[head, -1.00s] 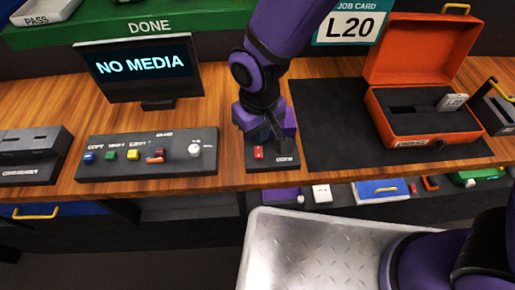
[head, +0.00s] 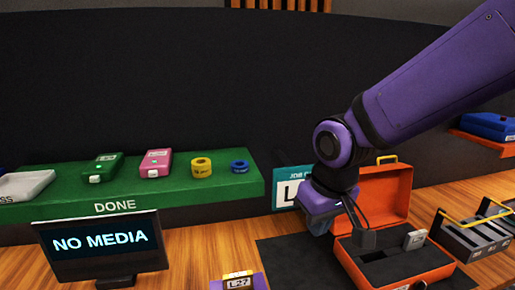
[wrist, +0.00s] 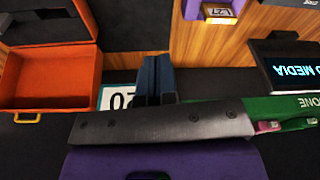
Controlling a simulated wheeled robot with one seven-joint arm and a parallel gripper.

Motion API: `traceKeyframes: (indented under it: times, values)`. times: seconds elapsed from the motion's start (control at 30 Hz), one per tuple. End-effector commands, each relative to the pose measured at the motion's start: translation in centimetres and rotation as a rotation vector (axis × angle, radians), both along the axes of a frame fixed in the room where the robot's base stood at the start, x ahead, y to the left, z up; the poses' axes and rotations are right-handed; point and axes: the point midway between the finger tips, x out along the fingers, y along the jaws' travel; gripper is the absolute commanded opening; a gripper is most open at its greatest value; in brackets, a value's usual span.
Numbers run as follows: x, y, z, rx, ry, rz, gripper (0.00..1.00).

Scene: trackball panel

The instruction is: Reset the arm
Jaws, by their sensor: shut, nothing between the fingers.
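My gripper (head: 362,240) hangs from the purple arm at the right of the head view, in front of the open orange case (head: 400,275). Its dark fingers are shut with nothing between them. In the wrist view the closed fingers (wrist: 153,80) point up the picture, between the orange case (wrist: 45,85) and the purple block labelled L27 (wrist: 214,14). The fingers appear above the bench, apart from the things around them. The job card (head: 287,190) is partly hidden behind my arm.
The NO MEDIA screen (head: 100,245) stands at left. The green DONE shelf (head: 200,192) behind holds green and pink cases and yellow and blue rolls. A pale cartridge (head: 414,240) sits in the orange case. Slotted racks (head: 475,235) stand at right.

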Motion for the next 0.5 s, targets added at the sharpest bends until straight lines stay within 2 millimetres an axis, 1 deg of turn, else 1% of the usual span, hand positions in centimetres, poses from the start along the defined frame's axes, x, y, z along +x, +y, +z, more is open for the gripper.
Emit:
traceKeyframes:
  times: [0.03, 0.1, 0.27, 0.4, 0.5]
  values:
    - [-0.1, -1.8, 1.3, 0.011, -0.021, -0.035, 0.00]
    - [-0.4, -4.0, 2.9, 0.020, -0.044, -0.076, 0.00]
    - [-2.0, -8.8, 5.9, 0.036, -0.096, -0.168, 0.00]
    - [-4.1, -12.5, 8.1, 0.047, -0.144, -0.248, 0.00]
    - [-5.9, -14.9, 9.4, 0.051, -0.179, -0.303, 0.00]
